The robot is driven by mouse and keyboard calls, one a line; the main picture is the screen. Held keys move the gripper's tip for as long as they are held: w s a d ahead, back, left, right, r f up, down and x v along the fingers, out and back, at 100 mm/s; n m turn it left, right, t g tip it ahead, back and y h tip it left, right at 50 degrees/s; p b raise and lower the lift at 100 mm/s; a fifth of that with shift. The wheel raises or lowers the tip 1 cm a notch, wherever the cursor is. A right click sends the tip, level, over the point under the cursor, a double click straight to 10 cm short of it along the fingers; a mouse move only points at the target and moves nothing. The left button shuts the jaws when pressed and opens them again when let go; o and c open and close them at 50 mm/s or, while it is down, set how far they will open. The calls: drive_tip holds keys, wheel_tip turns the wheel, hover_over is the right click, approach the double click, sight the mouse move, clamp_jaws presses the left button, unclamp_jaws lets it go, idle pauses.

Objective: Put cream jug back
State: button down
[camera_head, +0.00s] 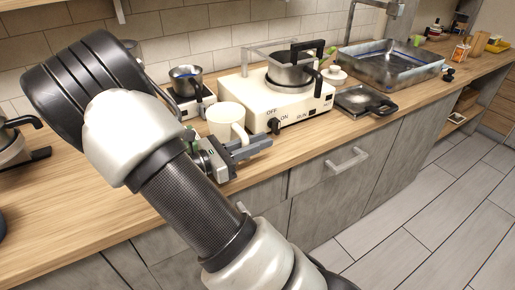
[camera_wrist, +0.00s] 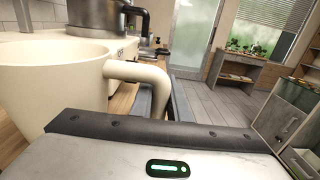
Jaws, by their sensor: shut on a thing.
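The cream jug (camera_head: 227,115) is a pale, wide-mouthed vessel, upright near the front of the wooden counter, just left of the white hot plate. In the wrist view the jug (camera_wrist: 50,85) fills the left side, with its curved handle (camera_wrist: 135,69) reaching down toward my fingers. My gripper (camera_head: 252,147) is at the front side of the jug and shut on its handle. The fingers also show in the wrist view (camera_wrist: 165,102). The jug's base is partly hidden behind my gripper, so I cannot tell whether it touches the counter.
A white hot plate (camera_head: 300,106) with a steel pot (camera_head: 289,72) stands right of the jug. A small pot (camera_head: 186,80) on another burner stands behind it. Bare counter (camera_head: 90,205) shows at left.

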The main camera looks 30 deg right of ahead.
drive_tip(key=shift+f, duration=0.6)
drive_tip(key=c, duration=1.7)
unclamp_jaws()
drive_tip(key=shift+f, duration=0.1)
